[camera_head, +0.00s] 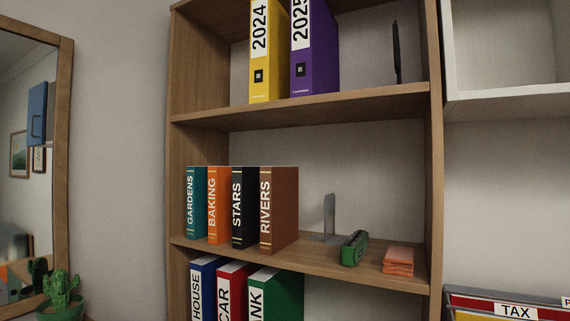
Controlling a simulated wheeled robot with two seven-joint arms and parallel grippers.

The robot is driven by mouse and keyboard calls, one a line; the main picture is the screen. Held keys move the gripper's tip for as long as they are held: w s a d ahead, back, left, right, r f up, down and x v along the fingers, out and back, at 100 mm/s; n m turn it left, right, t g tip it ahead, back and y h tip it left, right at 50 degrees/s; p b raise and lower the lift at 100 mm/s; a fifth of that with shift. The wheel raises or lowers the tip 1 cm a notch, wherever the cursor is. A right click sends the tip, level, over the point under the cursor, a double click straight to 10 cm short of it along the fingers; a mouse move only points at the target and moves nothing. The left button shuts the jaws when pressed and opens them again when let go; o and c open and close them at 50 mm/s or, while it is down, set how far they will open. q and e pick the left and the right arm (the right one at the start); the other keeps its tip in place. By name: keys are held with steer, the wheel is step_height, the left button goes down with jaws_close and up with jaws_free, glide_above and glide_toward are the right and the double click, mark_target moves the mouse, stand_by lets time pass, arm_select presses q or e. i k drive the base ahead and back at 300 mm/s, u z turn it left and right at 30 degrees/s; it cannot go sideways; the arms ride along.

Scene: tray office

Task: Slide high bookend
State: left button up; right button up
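A thin dark upright plate, which looks like the high bookend (397,52), stands at the right side of the upper shelf (360,102). A yellow binder marked 2024 (266,60) and a purple binder marked 2025 (318,50) stand on the left part of that shelf. A wide gap separates the purple binder from the dark plate. A second, grey bookend (329,215) stands on the middle shelf, a little right of the books. Neither of my grippers shows in the head view.
The middle shelf holds several books, including the brown RIVERS book (284,205), a green object (354,248) and stacked pink pads (398,261). More binders stand below. A mirror (62,150) and a cactus (60,292) are at left, a white shelf (505,103) at right.

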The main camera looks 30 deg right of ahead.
mark_target(397, 52)
steer(key=u, duration=0.15)
steer(key=k, duration=1)
steer(key=z, duration=0.1)
